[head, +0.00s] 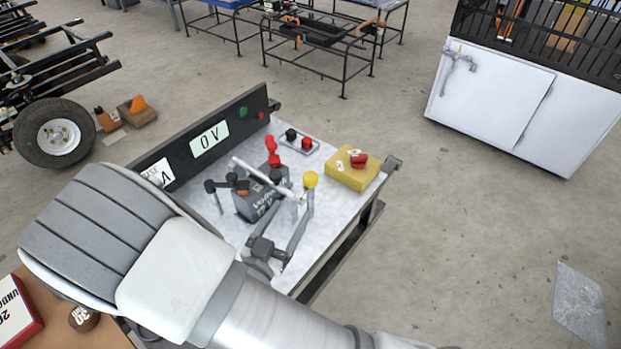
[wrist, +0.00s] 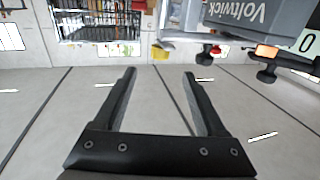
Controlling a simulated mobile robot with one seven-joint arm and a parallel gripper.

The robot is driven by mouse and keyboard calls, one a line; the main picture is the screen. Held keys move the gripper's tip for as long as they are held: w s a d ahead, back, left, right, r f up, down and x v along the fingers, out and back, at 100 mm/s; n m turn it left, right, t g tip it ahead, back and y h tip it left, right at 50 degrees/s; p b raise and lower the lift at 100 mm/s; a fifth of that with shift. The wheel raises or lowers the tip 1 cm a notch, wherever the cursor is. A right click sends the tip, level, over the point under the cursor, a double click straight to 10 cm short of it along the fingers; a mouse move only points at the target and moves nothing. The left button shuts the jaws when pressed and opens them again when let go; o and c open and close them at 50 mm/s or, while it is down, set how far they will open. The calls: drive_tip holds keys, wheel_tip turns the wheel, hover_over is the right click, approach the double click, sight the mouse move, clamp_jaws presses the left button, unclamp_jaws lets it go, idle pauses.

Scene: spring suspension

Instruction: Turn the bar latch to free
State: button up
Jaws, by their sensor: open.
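A yellow knob (head: 310,179) stands near the bar's right end. My gripper (head: 294,208) is open and empty on the near side of the box; its two fingers are spread in the wrist view (wrist: 159,73). I see no contact with the bar. How the latch is fastened is too small to tell.
The bench top (head: 338,205) also holds a yellow block (head: 353,170) with a red piece, and a small tray (head: 299,143) with black and red knobs. A dark panel (head: 205,140) reading 0 V stands at the back left.

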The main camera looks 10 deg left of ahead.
sight(307, 183)
drive_tip(key=b+x, duration=0.1)
drive_tip(key=x, duration=1.1)
drive_tip(key=shift+a, duration=0.1)
clamp_jaws()
